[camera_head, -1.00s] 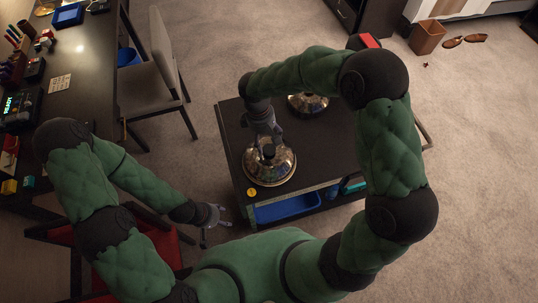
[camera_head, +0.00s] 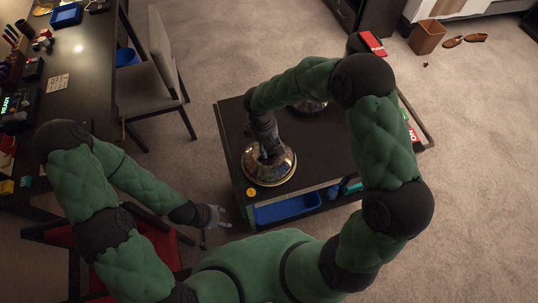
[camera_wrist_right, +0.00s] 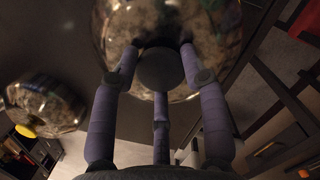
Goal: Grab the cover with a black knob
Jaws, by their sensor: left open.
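A shiny dome cover (camera_head: 282,172) stands on the near left part of the dark cart top. Its dark round knob (camera_wrist_right: 158,70) shows in the wrist view. My right gripper (camera_head: 270,152) is over this cover, pointing down. In the wrist view its fingers (camera_wrist_right: 160,58) stand apart around the knob, with narrow gaps at the sides; contact is hard to tell. A second dome cover (camera_head: 308,107) stands farther back, partly hidden by my right arm; it also shows in the wrist view (camera_wrist_right: 48,103). My left gripper (camera_head: 215,216) is open and empty, left of the cart.
The cart top (camera_head: 240,130) is bare left of the covers. A yellow disc (camera_head: 251,191) lies at its near left corner, and a blue tray (camera_head: 287,208) sits on the shelf below. A chair (camera_head: 155,75) and a desk (camera_head: 85,75) stand at left.

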